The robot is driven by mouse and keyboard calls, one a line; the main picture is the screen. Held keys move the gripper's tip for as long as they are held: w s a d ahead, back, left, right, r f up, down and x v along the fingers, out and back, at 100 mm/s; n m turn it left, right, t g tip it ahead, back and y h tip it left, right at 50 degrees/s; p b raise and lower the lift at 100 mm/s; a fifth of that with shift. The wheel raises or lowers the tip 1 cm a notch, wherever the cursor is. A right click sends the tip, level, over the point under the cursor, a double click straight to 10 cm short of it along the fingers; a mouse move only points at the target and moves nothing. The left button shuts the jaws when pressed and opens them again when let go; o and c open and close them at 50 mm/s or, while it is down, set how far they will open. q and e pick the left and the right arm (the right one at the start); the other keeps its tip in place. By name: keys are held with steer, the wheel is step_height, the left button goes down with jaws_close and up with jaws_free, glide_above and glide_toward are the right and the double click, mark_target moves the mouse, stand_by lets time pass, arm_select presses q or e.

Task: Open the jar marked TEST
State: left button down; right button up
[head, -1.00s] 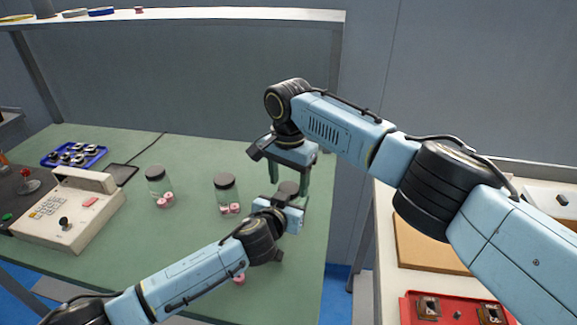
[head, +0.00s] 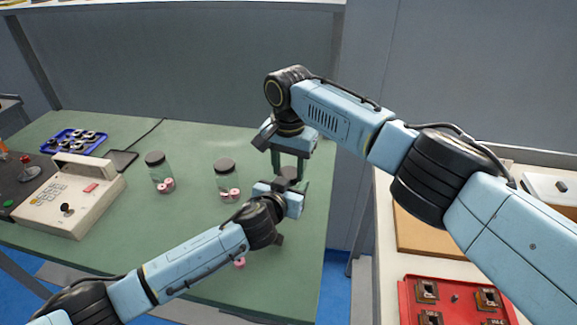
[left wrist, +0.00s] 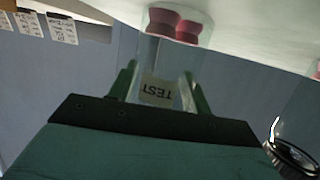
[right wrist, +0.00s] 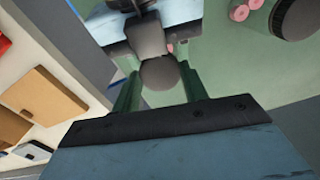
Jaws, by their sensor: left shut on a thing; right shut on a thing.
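The TEST jar is a clear jar with a dark lid (head: 289,172) and pink spools (left wrist: 175,25) inside; its TEST label (left wrist: 157,91) shows upside down in the left wrist view. My left gripper (left wrist: 158,88) is shut on the jar's body from the side. In the head view, my left gripper (head: 297,196) hides most of that body. My right gripper (head: 289,165) comes down from above and is shut on the lid. In the right wrist view, the lid (right wrist: 160,74) lies between the fingers of my right gripper (right wrist: 158,88). The lid appears seated on the jar.
Two other lidded jars, one at left (head: 160,173) and one nearer (head: 227,180), stand on the green table (head: 200,225). A pink spool (head: 239,262) shows beside my left forearm. A control box (head: 72,195) and blue tray (head: 74,142) are at left; a red tray (head: 415,305) is at right.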

steer(key=n, duration=0.4)
steer(key=shift+n, duration=0.4)
steer(key=o, duration=1.1)
